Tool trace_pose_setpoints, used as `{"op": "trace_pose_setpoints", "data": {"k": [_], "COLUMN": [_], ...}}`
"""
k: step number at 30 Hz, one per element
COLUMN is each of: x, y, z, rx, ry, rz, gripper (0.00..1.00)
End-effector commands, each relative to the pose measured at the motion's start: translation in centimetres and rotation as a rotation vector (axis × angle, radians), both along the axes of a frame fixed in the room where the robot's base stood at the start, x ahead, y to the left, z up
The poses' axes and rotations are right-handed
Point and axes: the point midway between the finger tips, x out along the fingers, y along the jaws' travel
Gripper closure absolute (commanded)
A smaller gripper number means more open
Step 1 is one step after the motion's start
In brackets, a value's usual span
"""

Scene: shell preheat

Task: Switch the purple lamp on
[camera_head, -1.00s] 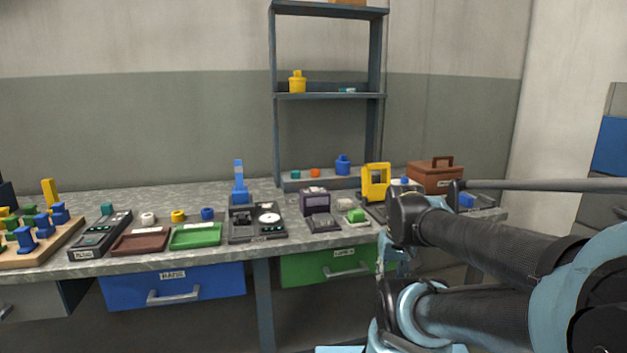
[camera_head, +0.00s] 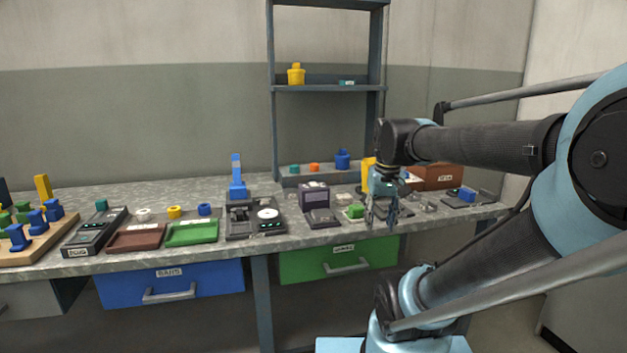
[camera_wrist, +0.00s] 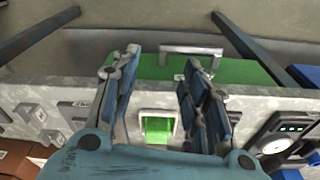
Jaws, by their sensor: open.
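A dark purple-grey unit (camera_head: 313,197) stands on the bench, right of the scale-like device. A lower flat part (camera_head: 321,217) extends at its front. It is the only purplish thing I can make out, and no glow shows on it. My gripper (camera_head: 381,217) is open and points down over the front of the bench, to the right of the purplish unit.
The scale-like device (camera_head: 268,214), a green tray (camera_head: 192,233) and a brown tray (camera_head: 136,238) stand to the left. A shelf rack (camera_head: 330,86) rises behind. A brown box (camera_head: 438,176) is at the right.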

Motion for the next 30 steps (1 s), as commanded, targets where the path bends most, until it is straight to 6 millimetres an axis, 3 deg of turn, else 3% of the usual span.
{"op": "trace_pose_setpoints", "data": {"k": [1, 6, 15, 24, 30], "x": [1.5, 6.0, 14.0, 20.9, 23.3], "y": [0.7, 3.1, 8.5, 15.1, 17.9], "z": [1.8, 6.9, 14.3, 19.5, 21.0], "rx": [0.000, 0.000, -0.006, -0.017, -0.023], "ry": [0.008, 0.034, 0.082, 0.123, 0.141], "rz": [0.014, 0.049, 0.110, 0.166, 0.187], "gripper": [0.58, 0.58, 0.58, 0.58, 0.58]}}
